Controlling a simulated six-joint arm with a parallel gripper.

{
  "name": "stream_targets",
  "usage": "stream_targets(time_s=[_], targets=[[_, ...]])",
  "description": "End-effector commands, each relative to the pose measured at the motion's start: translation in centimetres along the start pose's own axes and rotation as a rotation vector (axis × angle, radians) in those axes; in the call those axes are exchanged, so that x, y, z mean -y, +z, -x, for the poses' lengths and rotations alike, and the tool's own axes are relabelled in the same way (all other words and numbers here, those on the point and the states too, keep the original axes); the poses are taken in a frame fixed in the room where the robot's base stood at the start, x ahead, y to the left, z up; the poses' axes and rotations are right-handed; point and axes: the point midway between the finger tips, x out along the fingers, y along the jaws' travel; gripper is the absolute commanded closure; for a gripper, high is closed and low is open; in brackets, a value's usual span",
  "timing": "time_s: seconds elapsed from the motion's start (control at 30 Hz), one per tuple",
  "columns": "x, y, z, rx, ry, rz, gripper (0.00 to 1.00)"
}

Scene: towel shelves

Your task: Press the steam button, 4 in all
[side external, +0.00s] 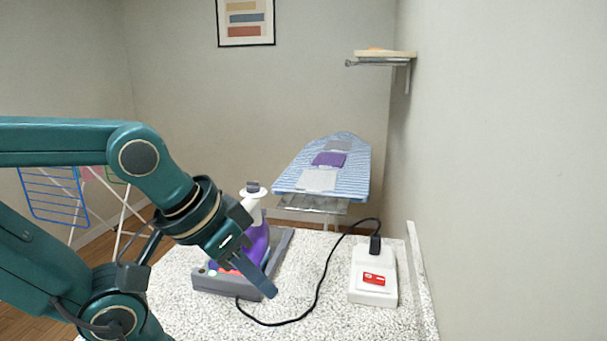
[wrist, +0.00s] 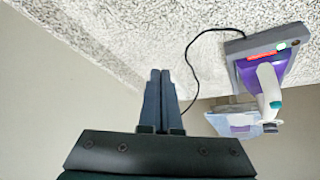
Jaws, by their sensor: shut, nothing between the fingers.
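A grey base (side external: 220,288) with small coloured buttons (side external: 212,267) on its front stands on the speckled counter, and a purple and white steam iron (side external: 257,238) rests on it. My gripper (side external: 270,291) is shut and empty, tilted downward at the front right of the base; it hides part of the buttons. In the wrist view my fingertips (wrist: 160,73) are together over bare counter, apart from the base (wrist: 236,49) at the upper right. That view shows a red strip (wrist: 262,56), a green button (wrist: 282,46) and a dark round one (wrist: 294,42). I cannot tell which is the steam button.
A black cable (side external: 318,295) curves across the counter to a white box (side external: 372,290) with a red label. A striped ironing board (side external: 288,183) with folded towels stands behind. A drying rack (side external: 50,195) is at left, a wall shelf (side external: 385,54) upper right.

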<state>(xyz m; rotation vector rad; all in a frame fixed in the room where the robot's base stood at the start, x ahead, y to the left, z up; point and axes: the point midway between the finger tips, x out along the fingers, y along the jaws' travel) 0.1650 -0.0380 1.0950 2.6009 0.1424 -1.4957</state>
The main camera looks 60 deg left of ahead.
Motion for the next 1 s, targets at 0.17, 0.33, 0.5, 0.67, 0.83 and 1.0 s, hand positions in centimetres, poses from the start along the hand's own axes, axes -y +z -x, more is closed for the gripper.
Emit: stream_targets(time_s=[0.17,0.33,0.5,0.67,0.83,1.0], targets=[[2.3,-4.8,1.2,-0.122,-0.066,0.376,1.00],[7.5,-9.7,2.7,-0.278,-0.170,0.807,1.00],[13.4,-12.4,4.5,-0.421,-0.272,1.129,1.00],[18.0,-13.0,5.9,-0.506,-0.362,1.293,1.00],[20.6,-12.4,6.4,-0.523,-0.426,1.358,1.00],[21.2,-11.9,6.4,-0.523,-0.444,1.379,1.00]])
